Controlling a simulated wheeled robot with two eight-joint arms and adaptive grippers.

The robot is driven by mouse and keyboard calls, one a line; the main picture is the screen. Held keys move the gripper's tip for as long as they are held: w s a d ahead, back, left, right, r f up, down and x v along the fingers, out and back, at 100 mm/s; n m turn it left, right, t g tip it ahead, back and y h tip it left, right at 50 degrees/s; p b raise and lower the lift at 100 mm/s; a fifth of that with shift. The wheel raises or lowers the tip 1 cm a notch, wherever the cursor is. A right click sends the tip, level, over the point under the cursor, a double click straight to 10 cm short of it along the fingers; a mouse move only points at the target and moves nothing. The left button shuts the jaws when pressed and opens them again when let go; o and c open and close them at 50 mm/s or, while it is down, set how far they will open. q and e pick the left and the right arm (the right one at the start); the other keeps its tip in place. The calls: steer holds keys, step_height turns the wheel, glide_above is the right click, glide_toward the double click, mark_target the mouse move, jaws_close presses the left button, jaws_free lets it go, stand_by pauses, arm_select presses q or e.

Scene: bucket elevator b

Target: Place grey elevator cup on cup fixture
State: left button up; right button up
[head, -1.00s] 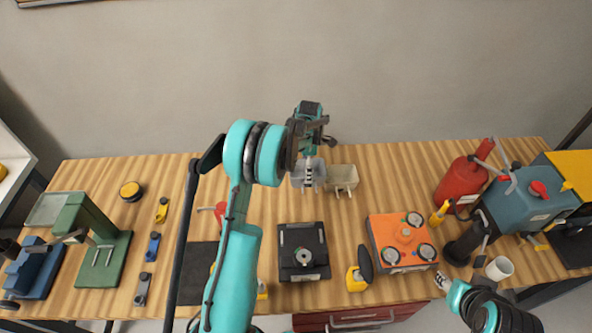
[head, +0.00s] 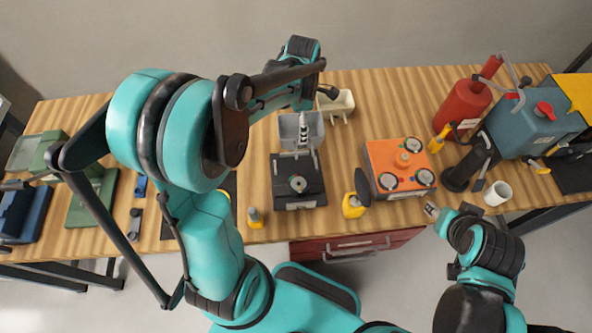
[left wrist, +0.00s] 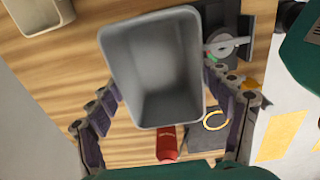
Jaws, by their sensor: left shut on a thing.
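The grey elevator cup (head: 290,128) is an open, tapered box held by my left gripper (head: 305,146). In the left wrist view the cup (left wrist: 155,75) shows its open mouth, between the two fingers of the left gripper (left wrist: 165,115). The cup is just behind a black square block with a round grey part on top (head: 298,184), which may be the cup fixture; it partly shows beside the cup in the wrist view (left wrist: 222,45). I cannot tell the cup's height. My right gripper (head: 432,211) is low at the right, its jaws unclear.
A beige cup (head: 338,106) stands behind and right of the grey one. An orange box with dials (head: 400,168), a yellow-handled tool (head: 353,205), a red extinguisher (head: 464,104) and a white mug (head: 497,193) are to the right. A red drawer (head: 350,246) is below the table.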

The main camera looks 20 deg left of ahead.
arm_select(q)
steer(key=s, duration=0.1)
steer(key=s+f, duration=0.1)
steer(key=s+b, duration=0.1)
steer(key=s, duration=0.1)
steer(key=shift+d+f, duration=0.15)
steer(key=shift+f, duration=0.1)
step_height(320, 180, down, 6)
steer(key=shift+r+b, duration=0.25)
steer(key=shift+b, duration=0.7)
step_height(320, 180, down, 4)
steer(key=shift+r+b, duration=0.15)
steer(key=shift+b, duration=0.55)
steer(key=shift+f, duration=0.2)
steer(key=shift+f, duration=0.15)
steer(key=o, duration=1.2)
